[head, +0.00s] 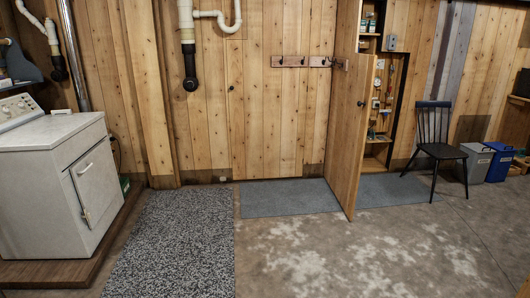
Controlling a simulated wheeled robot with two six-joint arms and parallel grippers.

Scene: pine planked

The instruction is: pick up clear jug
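No clear jug can be made out in the head view. Neither of my grippers shows in this view. The small items on the shelves (376,140) behind the open door are too small to identify.
A white washer or dryer (55,180) stands at left on a wooden platform. A speckled rug (172,245) and grey mats (288,197) lie on the concrete floor. A wooden door (347,125) stands open. A black chair (437,150) and bins (498,163) are at right. The front-centre floor is clear.

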